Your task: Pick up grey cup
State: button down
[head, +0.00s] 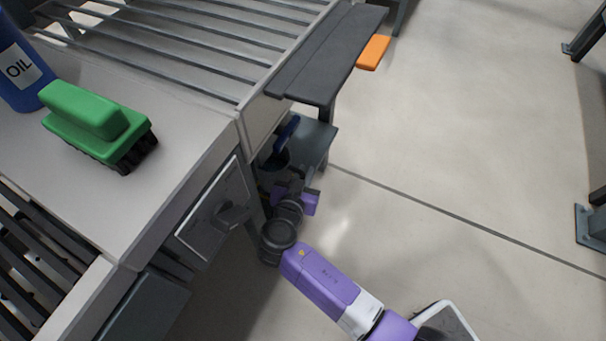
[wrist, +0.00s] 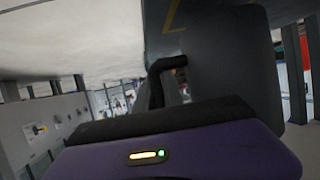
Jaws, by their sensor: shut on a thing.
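In the head view my gripper (head: 290,182) is low beside the conveyor's side, at a dark, cup-like shape (head: 270,162) in shadow. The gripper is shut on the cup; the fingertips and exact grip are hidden.
A green brush (head: 98,125) and a blue oil bottle (head: 20,70) stand on the conveyor's pale top. A blue item (head: 287,130) shows by the dark shape, next to a grey shelf (head: 318,142). An orange block (head: 374,52) sits by the dark ledge.

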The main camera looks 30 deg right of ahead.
jog(key=s+d+r+p, duration=0.1)
jog(key=s+d+p, duration=0.2)
jog(key=s+d, duration=0.7)
jog(key=s, duration=0.4)
jog(key=shift+s+d, duration=0.25)
jog(key=shift+d, duration=0.05)
jog(key=shift+a+r, duration=0.1)
